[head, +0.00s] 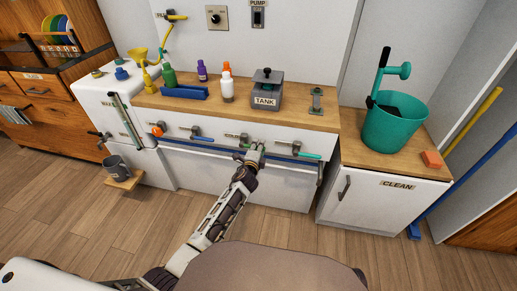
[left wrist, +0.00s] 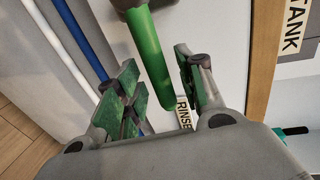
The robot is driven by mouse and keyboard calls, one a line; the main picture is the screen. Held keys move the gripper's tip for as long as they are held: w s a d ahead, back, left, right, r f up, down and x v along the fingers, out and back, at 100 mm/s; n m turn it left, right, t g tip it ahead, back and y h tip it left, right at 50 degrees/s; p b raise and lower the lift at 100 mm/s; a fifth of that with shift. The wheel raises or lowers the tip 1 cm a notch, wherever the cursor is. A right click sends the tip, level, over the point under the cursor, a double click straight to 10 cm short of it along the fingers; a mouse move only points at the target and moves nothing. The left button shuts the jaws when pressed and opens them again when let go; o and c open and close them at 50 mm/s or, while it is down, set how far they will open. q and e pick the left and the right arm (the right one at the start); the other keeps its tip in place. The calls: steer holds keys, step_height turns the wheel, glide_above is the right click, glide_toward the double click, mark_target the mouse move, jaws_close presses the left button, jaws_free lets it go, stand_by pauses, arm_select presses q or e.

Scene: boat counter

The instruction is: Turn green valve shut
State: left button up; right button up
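The green valve's handle (left wrist: 149,48) shows in the left wrist view as a straight bright green lever, running down from a dark grey hub (left wrist: 125,4). A RINSE label (left wrist: 184,113) is by its tip. My left gripper (left wrist: 165,80) has its green-padded fingers apart, one on each side of the lever, with gaps visible; it does not look clamped. In the head view my left gripper (head: 256,149) is at the counter front, by the grey valve body (head: 242,138), and mostly hides the lever. My right gripper is not in view.
The TANK box (head: 266,90) stands above my gripper. A teal bucket (head: 394,125) is at right.

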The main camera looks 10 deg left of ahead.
arm_select(q)
steer(key=shift+s, duration=0.15)
steer(key=s+r, duration=0.2)
steer(key=s, duration=0.9)
steer(key=shift+s+a+r, duration=0.15)
steer(key=shift+s+a, duration=0.05)
stand_by(0.5)
stand_by(0.5)
